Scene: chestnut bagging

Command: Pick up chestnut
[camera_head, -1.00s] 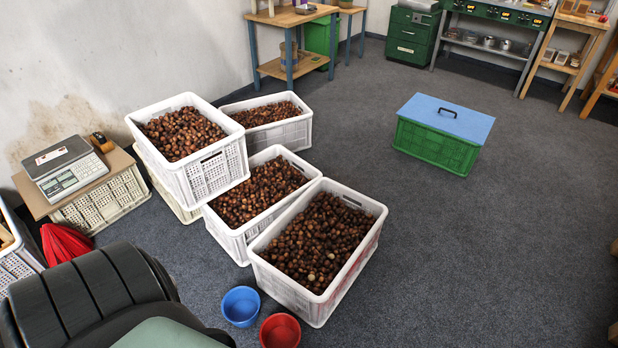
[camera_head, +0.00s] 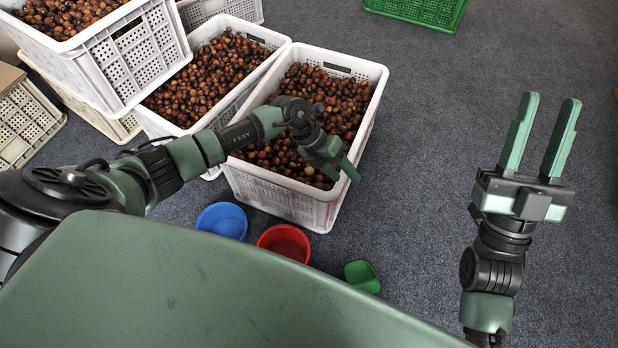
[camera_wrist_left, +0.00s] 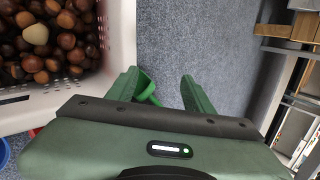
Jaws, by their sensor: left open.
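Brown chestnuts (camera_head: 318,100) fill the white crate nearest me in the head view. Chestnuts (camera_wrist_left: 50,40) also show at the upper left of the left wrist view, with one pale one among them. My left gripper (camera_head: 342,174) is over the front right corner of this crate. In the left wrist view its fingers (camera_wrist_left: 165,92) are apart with only floor and a bit of green between them, so it is open and empty. My right gripper (camera_head: 540,135) is over bare floor at the right, its fingers pointing up and apart, with nothing between them.
More white crates of chestnuts stand at the upper left, one (camera_head: 112,75) raised. A blue bowl (camera_head: 222,219), a red bowl (camera_head: 284,241) and a green scoop-like item (camera_head: 362,275) lie on the floor before the near crate. A green crate (camera_head: 420,10) stands at the back. The floor at right is clear.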

